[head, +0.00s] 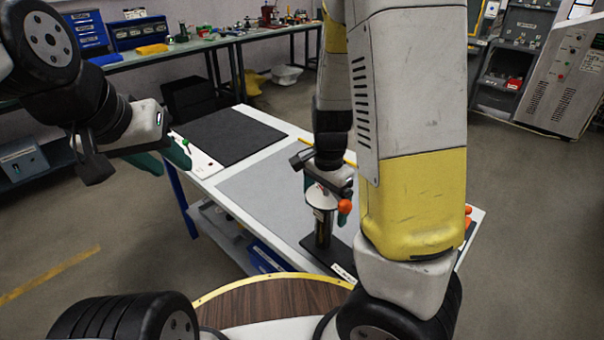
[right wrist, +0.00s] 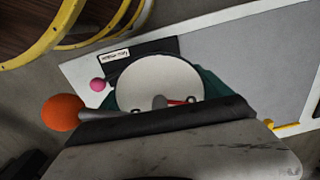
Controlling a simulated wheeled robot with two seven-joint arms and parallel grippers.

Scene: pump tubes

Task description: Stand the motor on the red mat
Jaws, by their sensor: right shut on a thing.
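My right gripper (head: 328,197) is shut on an upright dark cylinder (head: 323,230) with a pale round top, which I take to be the motor. In the right wrist view the round white top (right wrist: 150,78) shows between the teal fingers, with small red and dark fittings on it. No red mat can be made out; my right arm hides part of the table.
The white table (head: 240,120) carries a black mat (head: 228,136) at the back and a grey mat (head: 262,190) in the middle, mostly bare. A white strip with a green knob (head: 186,141) lies at its left edge. Orange objects (head: 468,213) show at right.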

